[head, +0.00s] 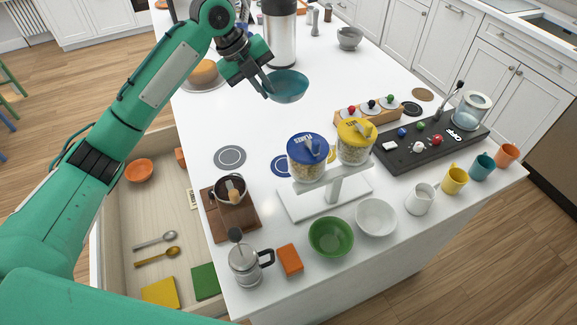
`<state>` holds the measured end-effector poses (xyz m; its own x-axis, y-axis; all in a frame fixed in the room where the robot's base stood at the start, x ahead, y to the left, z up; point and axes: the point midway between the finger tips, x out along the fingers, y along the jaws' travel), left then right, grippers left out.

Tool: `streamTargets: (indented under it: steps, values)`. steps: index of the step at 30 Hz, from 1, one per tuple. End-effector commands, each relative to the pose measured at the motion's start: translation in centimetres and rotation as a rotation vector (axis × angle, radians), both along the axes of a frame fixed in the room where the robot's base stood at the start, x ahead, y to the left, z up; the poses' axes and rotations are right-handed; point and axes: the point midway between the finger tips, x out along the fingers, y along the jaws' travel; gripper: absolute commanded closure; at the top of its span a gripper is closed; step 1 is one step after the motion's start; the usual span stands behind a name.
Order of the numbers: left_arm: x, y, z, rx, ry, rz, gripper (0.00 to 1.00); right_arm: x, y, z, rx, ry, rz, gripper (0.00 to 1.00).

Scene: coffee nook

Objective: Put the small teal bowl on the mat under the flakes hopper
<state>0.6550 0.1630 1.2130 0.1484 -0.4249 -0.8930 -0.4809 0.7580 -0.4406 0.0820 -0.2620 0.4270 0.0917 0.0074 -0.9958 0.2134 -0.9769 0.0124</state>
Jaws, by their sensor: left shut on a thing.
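The small teal bowl (288,87) is held in the air over the back part of the white counter. My left gripper (267,86) is shut on the left side of its rim. Two clear hoppers stand on a white stand: one with a blue lid (307,146), the other with a yellow lid (356,131). Both lids carry lettering; the blue one seems to read flakes, the yellow one is too small to read surely. A round blue mat (281,165) lies beside the blue-lidded hopper, partly hidden by it. My right gripper is not in view.
A grey round mat (230,157) and a pot (231,191) on a wooden board lie left of the hoppers. A green bowl (331,237) and white bowl (376,218) stand in front. A tall dispenser (281,40) stands behind the teal bowl. The counter's middle is clear.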

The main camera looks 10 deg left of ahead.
Motion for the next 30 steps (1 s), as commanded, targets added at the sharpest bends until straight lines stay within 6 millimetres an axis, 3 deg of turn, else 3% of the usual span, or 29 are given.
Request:
streamTargets:
  steps: [9, 14, 17, 30]
  values:
    - [0.0, 0.0, -4.1, 0.000, 0.001, 0.002, 1.00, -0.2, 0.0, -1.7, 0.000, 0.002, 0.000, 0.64]
    - [0.0, 0.0, -5.4, 0.000, 0.001, 0.002, 1.00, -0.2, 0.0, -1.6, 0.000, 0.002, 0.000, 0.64]
    - [-0.1, 0.1, -7.2, -0.001, 0.004, 0.003, 1.00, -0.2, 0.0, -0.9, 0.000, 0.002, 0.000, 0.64]
    - [-0.1, 0.1, -18.3, -0.001, 0.004, 0.003, 1.00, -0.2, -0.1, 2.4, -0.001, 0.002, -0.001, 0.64]
